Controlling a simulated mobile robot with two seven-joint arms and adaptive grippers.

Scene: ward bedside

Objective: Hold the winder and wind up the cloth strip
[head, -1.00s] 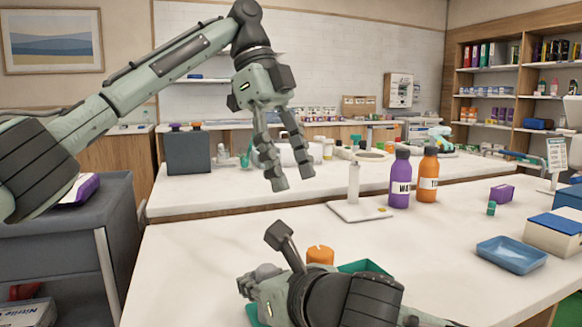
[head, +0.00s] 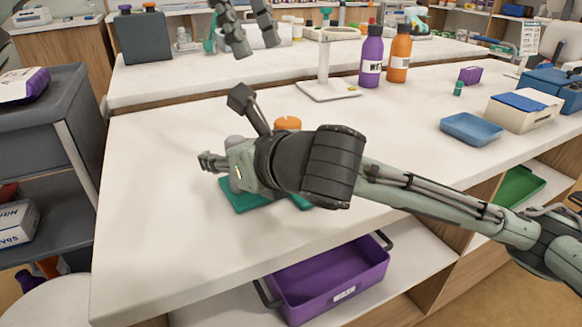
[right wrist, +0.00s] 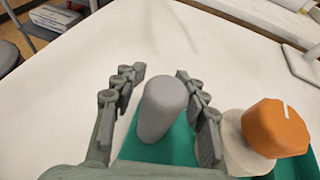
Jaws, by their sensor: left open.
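My right gripper (head: 203,163) is low over the near bench. In the right wrist view its fingers (right wrist: 160,73) are spread on either side of an upright grey cylinder (right wrist: 164,108), with a gap on the left. The cylinder stands at a green mat or tray (head: 245,200), mostly hidden by my right arm in the head view. My left gripper (head: 247,40) is open and empty, up at the top of the head view. A white stand with an upright post (head: 323,62) is farther back. I cannot make out a cloth strip or tell which item is the winder.
A pale bottle with an orange cap (right wrist: 277,128) stands close beside my right gripper's right finger. Purple (head: 371,58) and orange (head: 398,56) bottles stand behind. A blue tray (head: 471,129) is at the right. The bench (head: 150,230) is clear at the left front.

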